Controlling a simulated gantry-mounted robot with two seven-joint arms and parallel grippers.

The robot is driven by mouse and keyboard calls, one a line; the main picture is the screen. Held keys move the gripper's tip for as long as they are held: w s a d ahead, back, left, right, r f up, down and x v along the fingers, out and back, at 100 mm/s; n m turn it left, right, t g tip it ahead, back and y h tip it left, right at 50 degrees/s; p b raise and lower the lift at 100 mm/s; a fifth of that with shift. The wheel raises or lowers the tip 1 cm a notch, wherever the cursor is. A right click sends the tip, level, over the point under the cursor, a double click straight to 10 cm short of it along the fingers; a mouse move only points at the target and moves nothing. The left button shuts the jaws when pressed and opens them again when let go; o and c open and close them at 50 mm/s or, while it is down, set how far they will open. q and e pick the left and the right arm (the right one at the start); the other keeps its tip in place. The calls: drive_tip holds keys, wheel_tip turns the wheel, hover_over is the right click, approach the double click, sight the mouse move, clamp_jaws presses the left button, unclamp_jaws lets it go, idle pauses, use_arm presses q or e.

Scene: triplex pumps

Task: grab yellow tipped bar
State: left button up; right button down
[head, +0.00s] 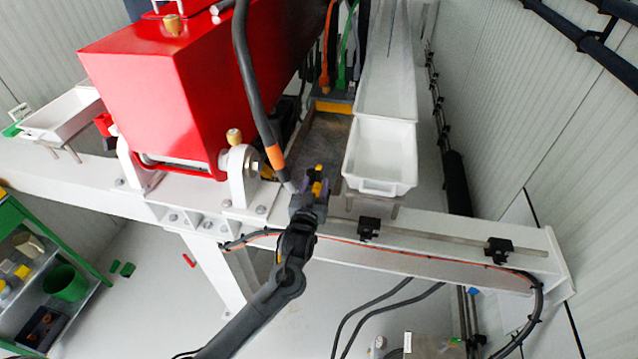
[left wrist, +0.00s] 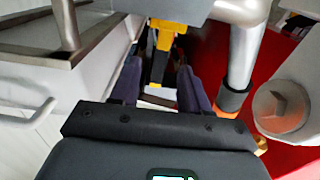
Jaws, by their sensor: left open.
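My left gripper (head: 311,186) is open, its purple fingers pointing up the picture at the edge of the white beam. A dark bar with a yellow tip (head: 317,188) shows at the fingers in the head view. In the left wrist view the yellow part (left wrist: 165,38) lies ahead of and between the fingertips of my left gripper (left wrist: 160,80), with dark bar surface below it. I cannot tell whether the fingers touch it. Its far end is hidden behind a grey block at the top. My right gripper is not in view.
A white tray (head: 380,155) stands right of the gripper. A red pump housing (head: 150,95) and a dark hose with an orange band (head: 275,157) are close on the left. The white beam (head: 440,245) runs below. Orange (head: 324,80) and green (head: 341,78) parts stand farther back.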

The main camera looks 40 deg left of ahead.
sight(318, 177)
use_arm(q)
drive_tip(key=shift+x, duration=2.25)
drive_tip(key=shift+r, duration=0.15)
drive_tip(key=shift+c, duration=0.3)
clamp_jaws()
